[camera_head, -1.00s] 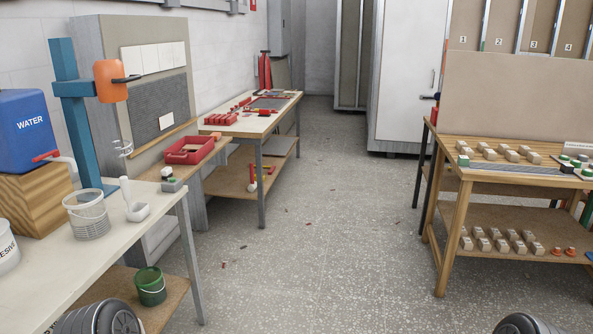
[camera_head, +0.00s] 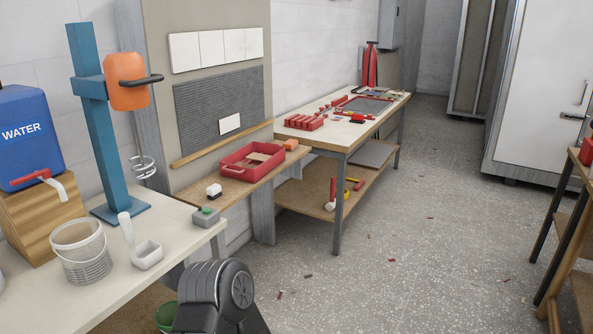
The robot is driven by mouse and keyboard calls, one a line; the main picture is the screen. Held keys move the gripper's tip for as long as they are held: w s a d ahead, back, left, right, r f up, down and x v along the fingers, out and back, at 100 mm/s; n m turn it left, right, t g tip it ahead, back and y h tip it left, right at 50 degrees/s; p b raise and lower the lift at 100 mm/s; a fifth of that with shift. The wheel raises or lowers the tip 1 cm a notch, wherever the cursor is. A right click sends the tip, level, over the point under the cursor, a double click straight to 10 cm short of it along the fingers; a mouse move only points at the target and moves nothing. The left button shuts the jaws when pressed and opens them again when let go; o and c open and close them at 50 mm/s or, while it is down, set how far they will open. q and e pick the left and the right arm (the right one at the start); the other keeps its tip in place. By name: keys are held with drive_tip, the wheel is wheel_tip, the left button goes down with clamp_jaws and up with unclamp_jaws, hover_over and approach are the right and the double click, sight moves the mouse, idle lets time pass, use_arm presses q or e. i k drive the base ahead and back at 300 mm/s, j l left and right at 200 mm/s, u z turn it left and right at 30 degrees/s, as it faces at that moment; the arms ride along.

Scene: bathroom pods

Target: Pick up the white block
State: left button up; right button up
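A small block (camera_head: 214,190), white on top and dark below, sits on the wooden ledge under the grey panel. It is behind a grey box with a green button (camera_head: 206,217), on the left side of the view. A white rectangular tile (camera_head: 229,124) lies against the grey panel (camera_head: 215,105), above the ledge. I cannot tell from this view which of these is the white block. Neither gripper shows; only a dark rounded part of my own arm is at the bottom, in front of the bench.
A red tray (camera_head: 252,161) stands on the ledge right of the small block. The white bench (camera_head: 105,290) holds a clear bucket (camera_head: 81,250), a white scoop (camera_head: 143,250) and a blue mixer stand (camera_head: 98,130). A tool table (camera_head: 344,138) stands behind.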

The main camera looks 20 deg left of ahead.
sight(214, 191)
drive_tip(key=i+u, duration=0.4)
drive_tip(key=i+l+u, duration=0.1)
drive_tip(key=u, duration=0.35)
drive_tip(key=i+l+u, duration=0.25)
drive_tip(key=u, duration=0.15)
drive_tip(key=i+l+u, duration=0.5)
drive_tip(key=l+u, duration=0.15)
drive_tip(key=u, duration=0.2)
drive_tip(key=i+l+u, duration=0.2)
drive_tip(key=l+u, duration=0.15)
drive_tip(key=i+l+u, duration=0.15)
drive_tip(key=l+u, duration=0.15)
drive_tip(key=i+l+u, duration=0.1)
drive_tip(key=l+u, duration=0.25)
drive_tip(key=l, duration=0.15)
drive_tip(key=l+u, duration=0.35)
drive_tip(key=i+l, duration=0.05)
